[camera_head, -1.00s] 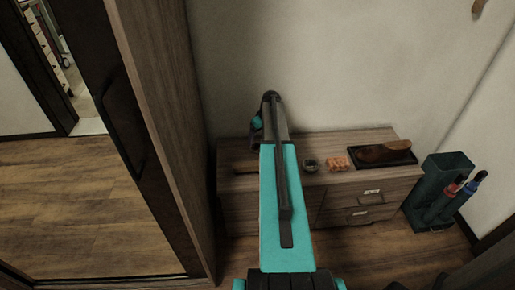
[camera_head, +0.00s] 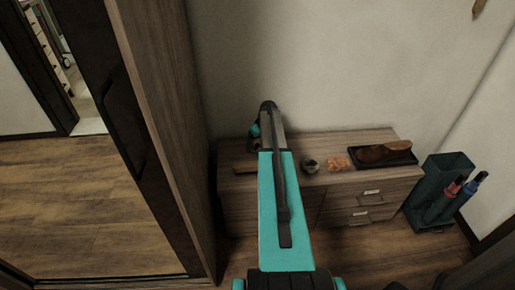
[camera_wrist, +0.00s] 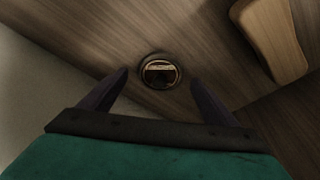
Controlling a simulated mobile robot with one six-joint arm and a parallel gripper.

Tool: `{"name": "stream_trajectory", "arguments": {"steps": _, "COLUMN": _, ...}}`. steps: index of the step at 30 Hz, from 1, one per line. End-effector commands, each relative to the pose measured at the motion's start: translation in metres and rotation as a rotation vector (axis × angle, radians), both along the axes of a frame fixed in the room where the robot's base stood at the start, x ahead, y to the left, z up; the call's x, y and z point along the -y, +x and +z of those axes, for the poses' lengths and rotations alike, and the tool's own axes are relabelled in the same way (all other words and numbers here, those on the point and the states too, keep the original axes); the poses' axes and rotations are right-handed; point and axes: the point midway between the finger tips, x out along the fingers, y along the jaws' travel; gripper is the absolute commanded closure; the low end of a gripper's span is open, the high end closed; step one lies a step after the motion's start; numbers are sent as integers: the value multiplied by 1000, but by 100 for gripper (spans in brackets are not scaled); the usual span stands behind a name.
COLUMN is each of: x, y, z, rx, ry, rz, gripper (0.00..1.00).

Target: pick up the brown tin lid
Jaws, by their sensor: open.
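In the wrist view a small round piece with a dark rim and a brownish, pale-marked middle, which I take for the brown tin lid (camera_wrist: 160,72), lies on the cabinet top. It sits between and beyond my fingertips. My gripper (camera_wrist: 158,82) is open and empty, with one dark finger on each side of it. In the head view my gripper (camera_head: 255,132) is above the back left of the cabinet, largely behind my arm. I cannot make out the lid there; my arm seems to hide it.
A wooden piece (camera_head: 244,169) lies at the left of the cabinet top (camera_head: 330,143). To the right are a small dark round tin (camera_head: 309,166), an orange item (camera_head: 338,163) and a brown brush (camera_head: 382,152) on a black tray (camera_head: 408,157). A tall wardrobe (camera_head: 165,130) stands left.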

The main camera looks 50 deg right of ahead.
Motion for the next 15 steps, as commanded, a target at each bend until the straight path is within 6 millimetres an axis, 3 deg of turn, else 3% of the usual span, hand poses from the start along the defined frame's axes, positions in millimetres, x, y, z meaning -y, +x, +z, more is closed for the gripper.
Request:
{"name": "stream_trajectory", "arguments": {"steps": 5, "x": 1, "y": 3, "z": -11, "rx": 1, "ry": 0, "rz": 0, "gripper": 18}}
{"name": "stream_trajectory", "arguments": {"steps": 15, "x": 1, "y": 3, "z": -11, "rx": 1, "ry": -1, "rz": -1, "gripper": 18}}
